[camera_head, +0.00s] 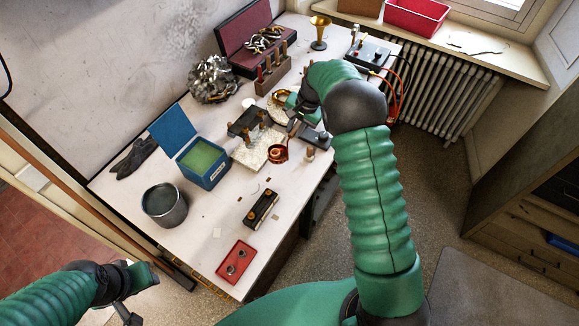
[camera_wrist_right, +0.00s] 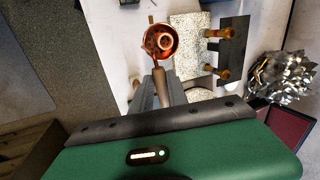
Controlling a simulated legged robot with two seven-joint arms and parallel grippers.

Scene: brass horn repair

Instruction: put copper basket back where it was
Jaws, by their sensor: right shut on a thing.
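The copper basket (camera_head: 278,153) is a small round copper piece near the right edge of the white table, beside a pale speckled slab (camera_head: 250,154). In the right wrist view the basket (camera_wrist_right: 161,40) shows from above, just beyond my fingertips, with its handle (camera_wrist_right: 159,88) running back between them. My right gripper (camera_wrist_right: 158,92) is shut on that handle. In the head view my right gripper (camera_head: 308,136) is partly hidden by my arm. I cannot tell whether the basket touches the table. My left gripper (camera_head: 126,312) is low at the left, away from the table, its jaws unclear.
A dark block with upright pegs (camera_head: 243,123) stands by the slab. A blue box (camera_head: 203,163), a metal can (camera_head: 164,205), a black two-knob block (camera_head: 261,208) and a red tray (camera_head: 235,261) lie nearer. Crumpled foil (camera_head: 213,80) and an open case (camera_head: 253,38) are behind.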

